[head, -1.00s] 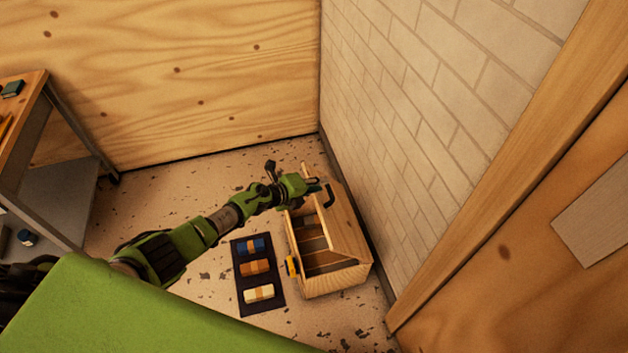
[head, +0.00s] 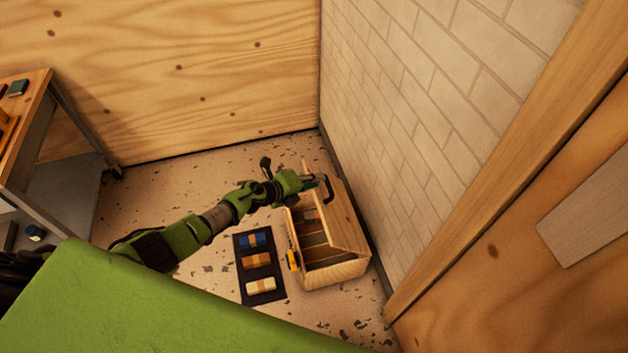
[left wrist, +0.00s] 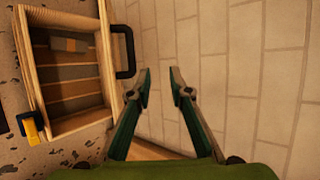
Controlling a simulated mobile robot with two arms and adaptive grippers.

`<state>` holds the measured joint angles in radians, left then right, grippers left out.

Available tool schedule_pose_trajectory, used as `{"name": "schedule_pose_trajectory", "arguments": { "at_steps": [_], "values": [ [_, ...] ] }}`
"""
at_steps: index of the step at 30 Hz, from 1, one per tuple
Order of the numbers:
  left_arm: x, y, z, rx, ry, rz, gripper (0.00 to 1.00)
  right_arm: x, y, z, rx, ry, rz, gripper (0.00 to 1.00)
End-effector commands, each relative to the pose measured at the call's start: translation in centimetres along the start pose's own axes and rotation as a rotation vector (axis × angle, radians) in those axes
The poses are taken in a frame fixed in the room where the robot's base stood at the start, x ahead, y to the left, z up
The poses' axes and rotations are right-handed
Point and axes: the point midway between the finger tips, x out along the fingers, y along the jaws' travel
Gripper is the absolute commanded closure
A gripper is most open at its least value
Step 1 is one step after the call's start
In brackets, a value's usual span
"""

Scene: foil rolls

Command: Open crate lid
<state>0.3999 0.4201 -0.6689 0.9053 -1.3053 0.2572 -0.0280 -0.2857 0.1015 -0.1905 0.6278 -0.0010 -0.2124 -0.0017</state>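The wooden crate (head: 338,272) stands on the floor by the brick wall. Its lid (head: 345,228) is raised and tilted toward the wall, so the slatted inside shows. A yellow latch (head: 293,260) is on its left side; it also shows in the left wrist view (left wrist: 33,127). My left gripper (head: 318,182) is over that end. In the left wrist view its fingers (left wrist: 159,74) are apart with nothing between them, beside the handle. My right gripper is out of view.
A dark mat (head: 247,279) with blue, orange and cream rolls lies left of the crate. A small tan-banded piece (left wrist: 68,45) lies inside the crate. The brick wall (head: 420,130) is close on the right. A workbench (head: 45,150) stands at the left.

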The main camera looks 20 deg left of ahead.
Motion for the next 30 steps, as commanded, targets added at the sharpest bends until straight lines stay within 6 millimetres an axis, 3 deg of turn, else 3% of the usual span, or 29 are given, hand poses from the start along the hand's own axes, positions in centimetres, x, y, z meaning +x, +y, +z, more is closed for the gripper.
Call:
{"name": "schedule_pose_trajectory", "arguments": {
  "at_steps": [1,4,11,30],
  "values": [
    [0.1,0.0,0.0,0.000,0.000,-0.001,0.81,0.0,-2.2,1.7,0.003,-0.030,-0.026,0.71],
    [0.1,0.0,0.0,0.000,0.000,-0.001,0.81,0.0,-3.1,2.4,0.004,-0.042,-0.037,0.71],
    [-0.7,0.1,0.3,0.007,-0.003,0.001,0.81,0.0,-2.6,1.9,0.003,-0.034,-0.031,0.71],
    [-6.0,-0.5,0.1,0.010,0.001,-0.007,0.81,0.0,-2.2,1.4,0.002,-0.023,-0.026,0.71]
  ]
}}
